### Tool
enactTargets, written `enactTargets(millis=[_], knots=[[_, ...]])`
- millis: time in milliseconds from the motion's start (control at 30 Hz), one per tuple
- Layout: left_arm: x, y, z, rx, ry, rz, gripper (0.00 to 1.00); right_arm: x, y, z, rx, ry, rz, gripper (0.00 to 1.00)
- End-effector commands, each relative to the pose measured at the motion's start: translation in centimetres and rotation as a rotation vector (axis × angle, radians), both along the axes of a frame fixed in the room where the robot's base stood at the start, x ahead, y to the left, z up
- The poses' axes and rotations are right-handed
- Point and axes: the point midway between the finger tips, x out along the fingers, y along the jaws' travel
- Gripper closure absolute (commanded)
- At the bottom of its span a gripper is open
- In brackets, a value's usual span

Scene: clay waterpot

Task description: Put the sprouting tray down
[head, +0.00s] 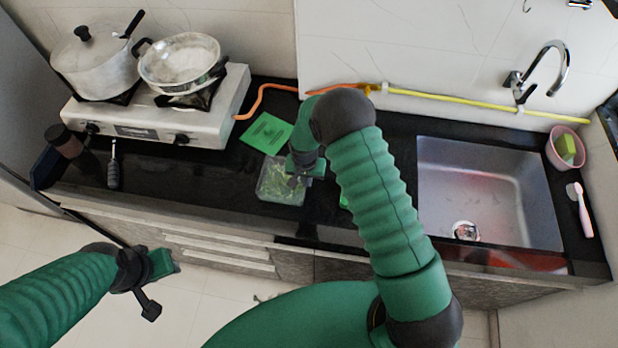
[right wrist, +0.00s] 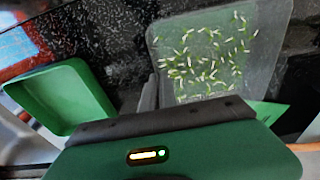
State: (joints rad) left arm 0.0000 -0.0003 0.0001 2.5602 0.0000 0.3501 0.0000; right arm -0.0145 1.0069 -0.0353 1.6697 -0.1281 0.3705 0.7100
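The sprouting tray (head: 280,190) is a clear, shallow box with green and pale sprouts or seeds inside. In the head view it is at the counter's front edge, left of my right arm. My right gripper (head: 302,178) is at the tray's right side. In the right wrist view the tray (right wrist: 215,50) lies right beside a dark finger (right wrist: 148,95) of this gripper. The other finger is not clear, so I cannot tell whether it grips the rim or whether the tray touches the counter. My left gripper (head: 150,280) hangs empty over the floor, away from the counter.
A green sheet (head: 266,132) lies behind the tray. A green tray (right wrist: 60,95) shows in the right wrist view. The stove (head: 150,115) with two pans stands left, the sink (head: 490,190) right. The black counter left of the tray (head: 190,172) is mostly clear.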

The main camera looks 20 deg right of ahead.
Motion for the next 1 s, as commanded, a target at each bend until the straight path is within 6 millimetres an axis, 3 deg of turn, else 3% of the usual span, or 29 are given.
enactTargets(millis=[267, 467, 733, 867, 1000], knots=[[0.0, 0.0, -0.3, 0.000, 0.000, 0.000, 0.64, 0.0, 0.4, -0.2, -0.004, -0.003, 0.000, 1.00], [0.0, 0.0, -0.2, 0.000, 0.000, 0.000, 0.64, -0.1, 0.3, -0.1, -0.003, -0.003, 0.000, 0.76], [0.0, 0.0, -0.1, 0.000, 0.000, 0.000, 0.64, 0.0, 0.1, -0.1, -0.001, -0.002, 0.000, 0.76], [0.0, 0.0, -0.3, 0.000, 0.000, 0.000, 0.64, 0.0, 0.2, 1.0, -0.001, -0.004, 0.000, 0.76], [0.0, 0.0, -0.9, 0.000, 0.000, 0.000, 0.64, -0.3, 0.5, 4.2, -0.001, -0.008, -0.001, 0.76]])
